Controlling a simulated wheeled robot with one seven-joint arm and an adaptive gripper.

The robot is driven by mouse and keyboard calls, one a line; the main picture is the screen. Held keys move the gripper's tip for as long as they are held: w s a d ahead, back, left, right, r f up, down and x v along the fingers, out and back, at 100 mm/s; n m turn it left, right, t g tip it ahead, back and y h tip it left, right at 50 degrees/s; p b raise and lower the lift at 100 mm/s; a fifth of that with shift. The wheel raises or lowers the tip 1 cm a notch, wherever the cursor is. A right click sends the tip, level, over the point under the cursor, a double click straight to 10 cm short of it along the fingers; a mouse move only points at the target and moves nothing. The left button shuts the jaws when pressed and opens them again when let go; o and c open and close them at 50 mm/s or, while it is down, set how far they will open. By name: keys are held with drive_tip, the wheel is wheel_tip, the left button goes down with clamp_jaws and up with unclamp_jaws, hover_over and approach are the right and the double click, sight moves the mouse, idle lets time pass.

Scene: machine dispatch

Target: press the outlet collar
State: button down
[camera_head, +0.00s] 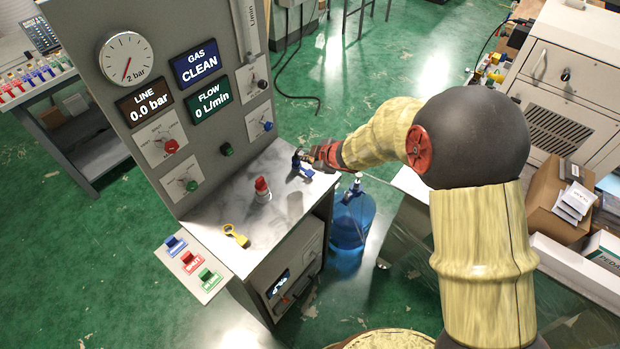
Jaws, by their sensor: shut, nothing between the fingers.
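The grey machine panel (205,110) stands at the left, with a pale worktop (225,212) in front. A small blue and dark fitting (303,173) sits at the worktop's back right corner; I cannot tell surely whether it is the outlet collar. My gripper (305,157) reaches in from the right and is shut, with its tips at or just above this fitting. Contact cannot be told at this size, and the gripper partly hides the fitting.
A yellow tagged item (236,236) lies on the worktop's front. Blue, red and green labelled tabs (192,263) sit on the left ledge. Displays read CLEAN (197,64), 0.0 bar (146,101) and 0 L/min (209,106). A blue water jug (352,215) stands beside the worktop.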

sight(308, 174)
drive_tip(key=shift+f+b, duration=1.4)
drive_tip(key=shift+f, duration=0.65)
drive_tip(key=shift+f, duration=0.15)
drive_tip(key=shift+f, duration=0.25)
drive_tip(key=shift+f+b, duration=0.85)
drive_tip(key=shift+f, duration=0.05)
idle(0.7)
drive_tip(key=shift+r, duration=0.1)
drive_tip(key=shift+r+p, duration=1.25)
drive_tip(key=shift+p, duration=0.1)
drive_tip(key=shift+r, duration=0.1)
wheel_tip(308, 174, up, 5)
drive_tip(key=p, duration=0.5)
